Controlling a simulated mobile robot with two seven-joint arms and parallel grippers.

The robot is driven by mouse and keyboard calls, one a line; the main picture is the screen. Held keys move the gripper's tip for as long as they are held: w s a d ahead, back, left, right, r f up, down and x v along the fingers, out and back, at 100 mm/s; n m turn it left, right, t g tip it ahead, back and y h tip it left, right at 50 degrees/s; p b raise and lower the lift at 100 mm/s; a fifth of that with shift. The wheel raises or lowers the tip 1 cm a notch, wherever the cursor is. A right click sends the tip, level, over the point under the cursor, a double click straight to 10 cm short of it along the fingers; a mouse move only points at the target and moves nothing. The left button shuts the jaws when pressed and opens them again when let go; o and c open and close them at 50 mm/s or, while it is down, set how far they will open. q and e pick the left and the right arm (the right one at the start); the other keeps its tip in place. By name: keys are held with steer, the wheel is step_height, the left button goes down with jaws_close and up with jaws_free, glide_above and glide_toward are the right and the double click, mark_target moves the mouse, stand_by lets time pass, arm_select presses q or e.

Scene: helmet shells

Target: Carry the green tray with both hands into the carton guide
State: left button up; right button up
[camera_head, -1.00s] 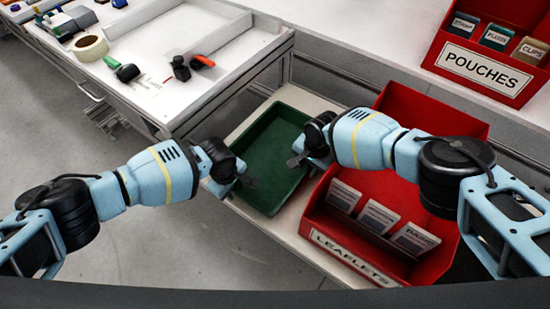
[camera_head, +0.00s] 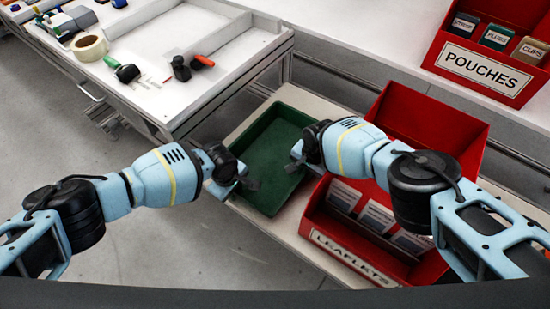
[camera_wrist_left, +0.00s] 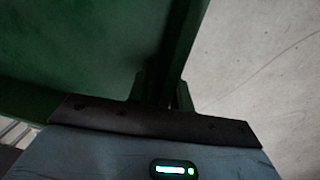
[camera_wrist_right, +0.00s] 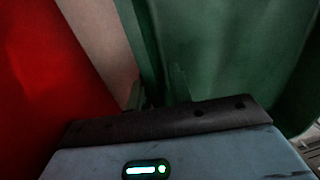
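The green tray (camera_head: 272,138) is an empty, open rectangular tray lying on a pale surface between the white bench and the red leaflets box. My left gripper (camera_head: 248,184) is at its near-left wall, and my right gripper (camera_head: 297,163) is at its right wall. In the left wrist view, the tray (camera_wrist_left: 80,50) wall runs down to the narrow gap between the fingers. The right wrist view shows the tray (camera_wrist_right: 225,50) wall in the same way. No carton guide is clearly identifiable.
The red leaflets box (camera_head: 425,130) stands close to the tray's right side, under my right arm. A white bench (camera_head: 215,90) with tools and a tape roll (camera_head: 91,47) is at the upper left. A red pouches box (camera_head: 487,70) is at the upper right. Open floor lies at lower left.

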arm_select(q)
jaws_close()
arm_select(e)
jaws_close()
arm_select(q)
steer(key=shift+r, duration=0.1)
arm_select(e)
steer(key=shift+r, duration=0.15)
